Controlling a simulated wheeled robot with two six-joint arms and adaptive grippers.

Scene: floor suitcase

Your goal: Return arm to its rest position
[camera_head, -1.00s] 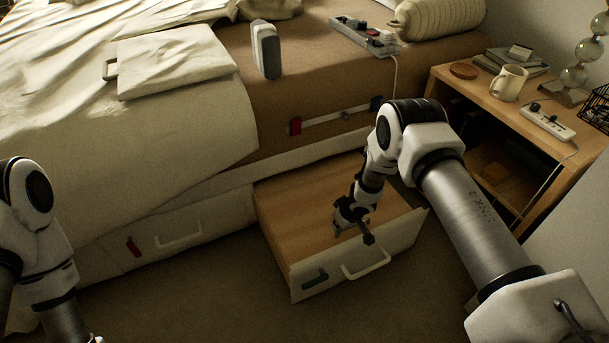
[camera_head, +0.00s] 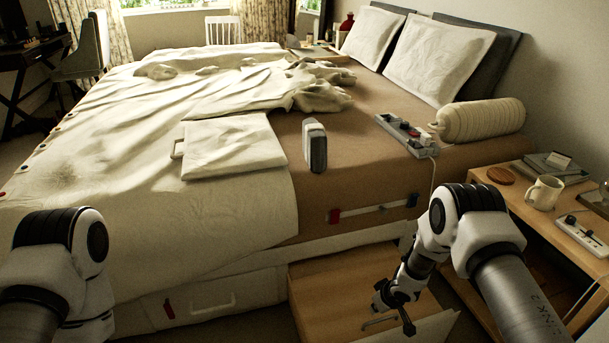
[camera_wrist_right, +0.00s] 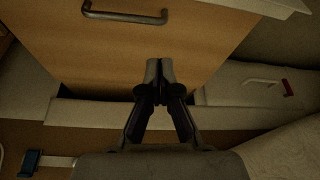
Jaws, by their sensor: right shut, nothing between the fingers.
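My right gripper (camera_head: 406,318) is in front of and over the open drawer (camera_head: 330,290) under the bed in the head view. Its dark fingers are shut with nothing between them. In the right wrist view the fingertips (camera_wrist_right: 160,70) sit together against a backdrop of the drawer's wood-coloured surface (camera_wrist_right: 200,40). A metal handle (camera_wrist_right: 125,17) shows at the top there. My left arm (camera_head: 65,260) comes in at the lower left, and its gripper is out of the frame.
A shut drawer (camera_head: 215,305) with a red tag lies left of the open one. The bed (camera_head: 375,170) carries an upright grey device (camera_head: 315,145), a power strip (camera_head: 405,135) and a bolster (camera_head: 482,119). A nightstand (camera_head: 520,205) with a mug (camera_head: 544,192) stands at right.

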